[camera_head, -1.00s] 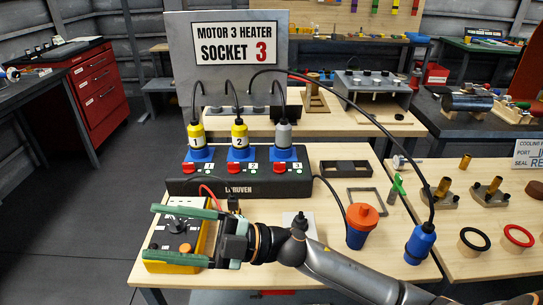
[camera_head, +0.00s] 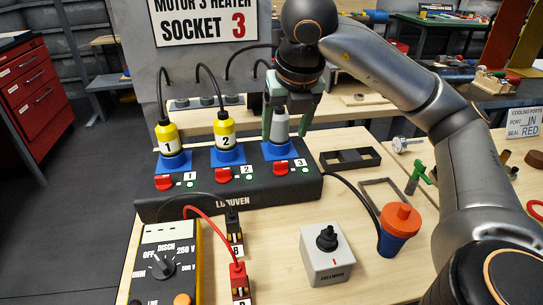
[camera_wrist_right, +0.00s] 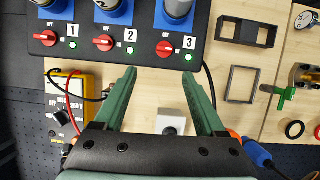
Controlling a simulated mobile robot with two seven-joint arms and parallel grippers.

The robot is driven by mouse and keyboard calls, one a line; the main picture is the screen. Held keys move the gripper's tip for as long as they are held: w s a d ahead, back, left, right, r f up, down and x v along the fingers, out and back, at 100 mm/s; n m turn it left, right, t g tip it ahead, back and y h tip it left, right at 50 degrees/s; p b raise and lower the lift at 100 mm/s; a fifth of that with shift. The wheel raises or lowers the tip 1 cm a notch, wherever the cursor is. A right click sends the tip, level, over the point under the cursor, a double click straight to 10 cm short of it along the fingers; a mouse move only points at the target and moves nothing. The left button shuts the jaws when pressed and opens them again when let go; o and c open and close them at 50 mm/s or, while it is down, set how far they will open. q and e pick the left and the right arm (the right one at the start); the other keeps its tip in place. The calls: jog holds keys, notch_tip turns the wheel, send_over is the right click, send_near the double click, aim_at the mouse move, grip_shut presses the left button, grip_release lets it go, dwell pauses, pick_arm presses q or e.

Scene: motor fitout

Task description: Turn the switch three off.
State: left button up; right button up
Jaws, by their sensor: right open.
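The black power block (camera_head: 240,198) carries three red switches with number labels and green lights. Switch three (camera_head: 281,169) is at its right end, in front of the grey plug (camera_head: 280,124) in a blue socket. My right gripper (camera_head: 285,135) is open and empty, pointing down over this end of the block. In the head view its fingers flank the grey plug; in the wrist view its fingertips (camera_wrist_right: 158,75) appear just below switch three. My left gripper is not visible.
Yellow plugs (camera_head: 225,130) stand in sockets one and two. The socket 3 sign (camera_head: 205,20) is behind. Black cables arch above the plugs.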

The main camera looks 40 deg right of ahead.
jog(key=b, duration=0.4)
send_near(281, 162)
notch_tip(281, 162, down, 2)
jog(key=shift+w+f, duration=0.1)
jog(key=shift+f, duration=0.05)
jog(key=b+x, duration=0.1)
jog(key=x, duration=0.4)
jog(key=shift+w+d, duration=0.15)
jog(key=shift+w, duration=0.05)
jog(key=shift+w+d+f, duration=0.1)
jog(key=shift+w+f, duration=0.15)
jog(key=shift+f, duration=0.25)
grip_shut()
